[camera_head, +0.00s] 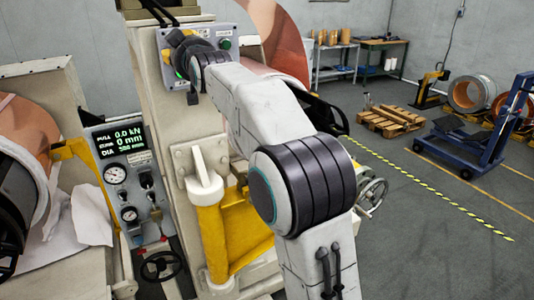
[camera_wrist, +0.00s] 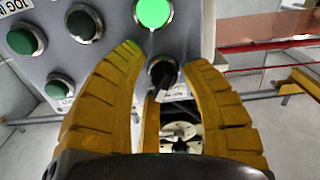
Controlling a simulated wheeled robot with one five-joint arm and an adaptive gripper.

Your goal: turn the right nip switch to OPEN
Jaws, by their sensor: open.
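A grey control panel (camera_head: 229,57) is on the cream machine column in the head view, partly hidden by my gripper (camera_head: 178,60). In the wrist view, a black-handled rotary switch (camera_wrist: 162,72) sits near the panel's lower edge, below a lit green button (camera_wrist: 153,13). The yellow fingers of my gripper (camera_wrist: 165,57) are open, with one on each side of the switch. I see no clear grip on it. The switch's label and position marks are not readable, so I cannot tell its setting or confirm it is the right nip switch.
Beside it in the wrist view are a black control (camera_wrist: 84,23), a dark green button (camera_wrist: 25,40) and another green button (camera_wrist: 59,87). A gauge panel (camera_head: 125,165) stands lower left in the head view. Open floor (camera_head: 420,235) lies to the right.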

